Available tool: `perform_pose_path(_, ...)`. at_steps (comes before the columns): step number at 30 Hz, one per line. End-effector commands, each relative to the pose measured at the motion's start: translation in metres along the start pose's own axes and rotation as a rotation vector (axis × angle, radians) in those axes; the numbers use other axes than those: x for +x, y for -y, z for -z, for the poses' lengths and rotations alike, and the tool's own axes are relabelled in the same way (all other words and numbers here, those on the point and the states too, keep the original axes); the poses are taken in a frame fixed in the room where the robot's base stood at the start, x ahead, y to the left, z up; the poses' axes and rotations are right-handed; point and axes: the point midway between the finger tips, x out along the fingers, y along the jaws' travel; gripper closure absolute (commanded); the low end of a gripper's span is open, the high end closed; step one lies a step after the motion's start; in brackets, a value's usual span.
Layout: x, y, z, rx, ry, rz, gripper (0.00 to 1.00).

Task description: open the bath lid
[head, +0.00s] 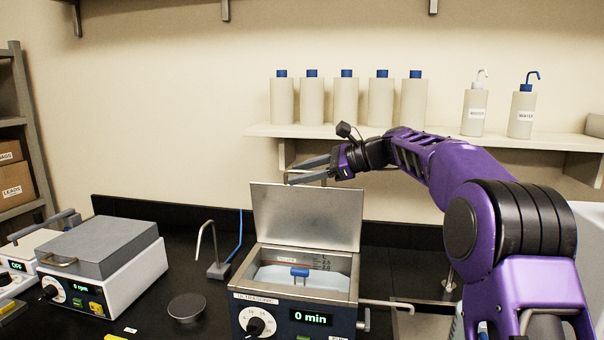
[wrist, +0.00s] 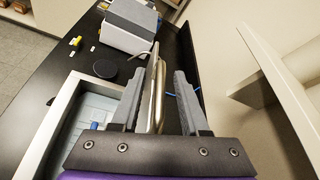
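The ultrasonic bath (head: 308,318) stands on the black bench, its display reading "0 min". Its grey metal lid (head: 307,218) stands raised, close to upright, at the back of the bath. The tub is uncovered, with pale liquid (head: 325,279) and a small blue item (head: 300,272) in it. My gripper (head: 303,172) is at the lid's top edge, fingers apart. In the wrist view my gripper (wrist: 160,95) is open, and a bent metal bar (wrist: 158,95) shows between the fingers, touching neither clearly. The tub's rim (wrist: 62,112) lies to the left there.
A shelf (head: 400,134) with several bottles hangs on the wall behind my arm. A tap (head: 217,262) with a blue hose and a dark round disc (head: 187,307) are left of the bath.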

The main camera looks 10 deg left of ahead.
Motion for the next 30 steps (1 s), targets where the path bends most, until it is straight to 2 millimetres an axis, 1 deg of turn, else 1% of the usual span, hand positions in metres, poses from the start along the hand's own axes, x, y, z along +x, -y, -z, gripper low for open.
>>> perform_pose_path(5,-0.003,0.001,0.000,0.000,0.000,0.002,0.55)
perform_pose_path(8,-0.011,0.001,0.000,0.000,-0.001,0.003,0.55)
perform_pose_path(11,-0.029,0.001,-0.001,-0.001,-0.001,0.005,0.55)
perform_pose_path(21,-0.112,0.001,0.001,0.000,-0.002,0.005,0.55)
perform_pose_path(24,-0.134,0.001,0.001,0.000,-0.002,0.005,0.55)
perform_pose_path(27,-0.152,0.001,0.000,-0.001,-0.001,0.004,0.55)
perform_pose_path(30,-0.164,0.001,0.000,0.000,0.000,0.002,0.55)
